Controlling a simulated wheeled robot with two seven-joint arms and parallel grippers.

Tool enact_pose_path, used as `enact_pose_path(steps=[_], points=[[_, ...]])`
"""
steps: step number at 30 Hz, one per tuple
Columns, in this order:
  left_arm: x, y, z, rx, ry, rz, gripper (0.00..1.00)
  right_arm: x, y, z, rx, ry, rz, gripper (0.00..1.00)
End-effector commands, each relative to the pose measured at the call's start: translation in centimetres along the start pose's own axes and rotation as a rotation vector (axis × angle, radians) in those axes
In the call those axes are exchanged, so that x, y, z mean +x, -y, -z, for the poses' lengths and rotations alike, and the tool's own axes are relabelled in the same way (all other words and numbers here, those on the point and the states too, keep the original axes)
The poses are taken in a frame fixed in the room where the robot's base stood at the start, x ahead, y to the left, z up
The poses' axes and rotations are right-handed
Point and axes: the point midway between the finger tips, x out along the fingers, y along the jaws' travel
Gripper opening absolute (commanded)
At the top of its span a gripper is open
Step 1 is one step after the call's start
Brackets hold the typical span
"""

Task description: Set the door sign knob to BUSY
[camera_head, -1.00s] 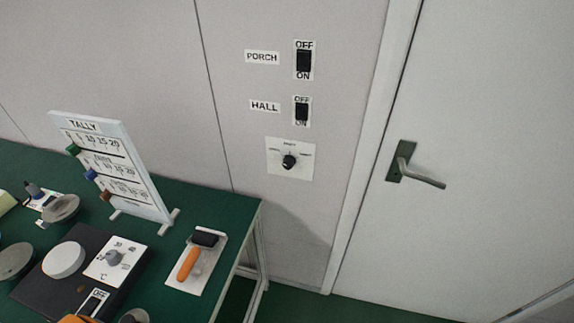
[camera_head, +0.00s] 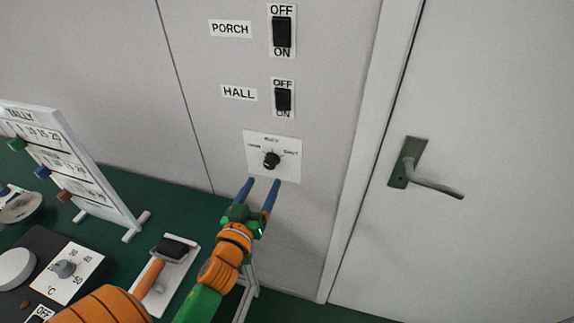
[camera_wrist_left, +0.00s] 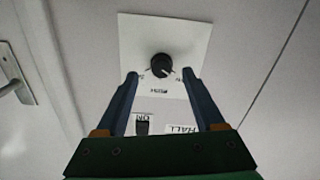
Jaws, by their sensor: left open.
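The door sign knob (camera_head: 271,161) is a small black dial on a white plate (camera_head: 290,172) on the wall, with BUSY above it and SHUT at its right; the left label is too small to read surely. I cannot tell which label its pointer faces. The knob also shows in the left wrist view (camera_wrist_left: 161,65), upside down. My left gripper (camera_head: 262,182) is open just below the knob, its blue fingers pointing up at the plate. In the left wrist view its fingertips (camera_wrist_left: 160,75) lie on either side of the knob, with nothing between them. My right gripper is out of view.
Above the knob are the HALL switch (camera_head: 283,98) and PORCH switch (camera_head: 282,32). A door with a lever handle (camera_head: 425,178) is at the right.

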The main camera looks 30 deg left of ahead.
Motion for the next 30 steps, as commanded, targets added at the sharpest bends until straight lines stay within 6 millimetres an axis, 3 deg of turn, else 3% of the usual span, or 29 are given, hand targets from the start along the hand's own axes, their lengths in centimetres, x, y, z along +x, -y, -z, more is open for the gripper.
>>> enact_pose_path(steps=[3,10,20,27,28,30], points=[[1.7,-0.1,0.9,-0.003,-0.017,-0.003,0.70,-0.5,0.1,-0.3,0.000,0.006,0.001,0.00],[6.0,-0.1,0.7,-0.002,-0.012,-0.002,0.70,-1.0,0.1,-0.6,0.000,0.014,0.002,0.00],[7.0,-0.1,0.6,-0.004,-0.010,-0.002,0.70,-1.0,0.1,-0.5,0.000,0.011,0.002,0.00],[6.9,-0.1,0.5,-0.004,-0.009,-0.002,0.06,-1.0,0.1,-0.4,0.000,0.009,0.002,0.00],[6.9,-0.1,0.5,-0.004,-0.009,-0.002,0.00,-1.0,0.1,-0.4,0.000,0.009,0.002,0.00],[6.9,-0.1,0.5,-0.004,-0.009,-0.002,0.00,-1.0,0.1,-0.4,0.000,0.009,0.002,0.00]])
